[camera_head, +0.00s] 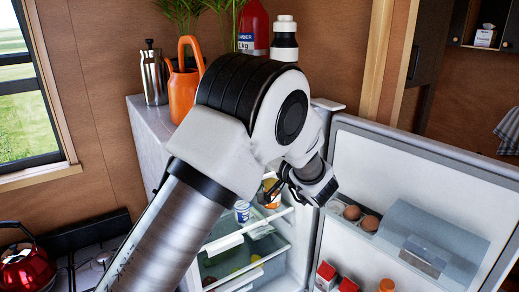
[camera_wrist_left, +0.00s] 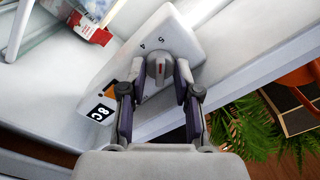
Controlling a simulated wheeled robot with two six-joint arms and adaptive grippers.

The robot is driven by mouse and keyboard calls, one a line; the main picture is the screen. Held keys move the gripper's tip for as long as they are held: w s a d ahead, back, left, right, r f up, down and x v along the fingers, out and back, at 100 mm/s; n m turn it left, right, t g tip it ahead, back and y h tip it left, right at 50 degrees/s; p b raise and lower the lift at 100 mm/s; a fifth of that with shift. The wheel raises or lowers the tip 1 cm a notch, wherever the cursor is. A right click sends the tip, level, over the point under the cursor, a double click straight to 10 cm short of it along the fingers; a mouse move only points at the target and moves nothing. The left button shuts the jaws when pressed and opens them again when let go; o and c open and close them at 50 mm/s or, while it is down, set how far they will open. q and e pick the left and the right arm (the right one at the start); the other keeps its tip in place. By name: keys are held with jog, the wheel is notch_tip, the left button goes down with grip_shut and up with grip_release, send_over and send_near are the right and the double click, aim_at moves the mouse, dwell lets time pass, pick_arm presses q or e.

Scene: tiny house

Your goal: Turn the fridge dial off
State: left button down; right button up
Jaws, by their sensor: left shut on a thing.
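The fridge dial (camera_wrist_left: 159,66) is a small grey knob with a red mark, on a white control panel (camera_wrist_left: 180,38) inside the fridge. The numbers 4 and 5 show beside it, and a black 8C label (camera_wrist_left: 101,112) sits lower on the panel. My left gripper (camera_wrist_left: 157,84) has a finger on each side of the dial and is shut on it. In the head view my left arm reaches into the open fridge (camera_head: 155,125), with the left gripper (camera_head: 278,190) near its upper interior; the arm hides the dial there. My right gripper is not in view.
The open fridge door (camera_head: 420,165) stands at the right, with eggs (camera_head: 370,222) and cartons on it. An orange watering can (camera_head: 184,90) and bottles stand on top of the fridge. A red kettle (camera_head: 25,268) is at lower left.

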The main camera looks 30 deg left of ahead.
pick_arm(q)
jog(key=shift+f, duration=0.15)
jog(key=shift+w+a+r+m+b, duration=0.1)
jog(key=shift+m+b, duration=4.4)
jog(key=shift+b, duration=2.2)
jog(key=shift+s+a+r+m+b, duration=0.1)
jog(key=shift+r+m+b, duration=0.05)
jog(key=shift+m+b, duration=5.45)
jog(key=shift+w+r+m+b, duration=0.1)
jog(key=shift+m+b, duration=3.3)
jog(key=shift+b, duration=4.4)
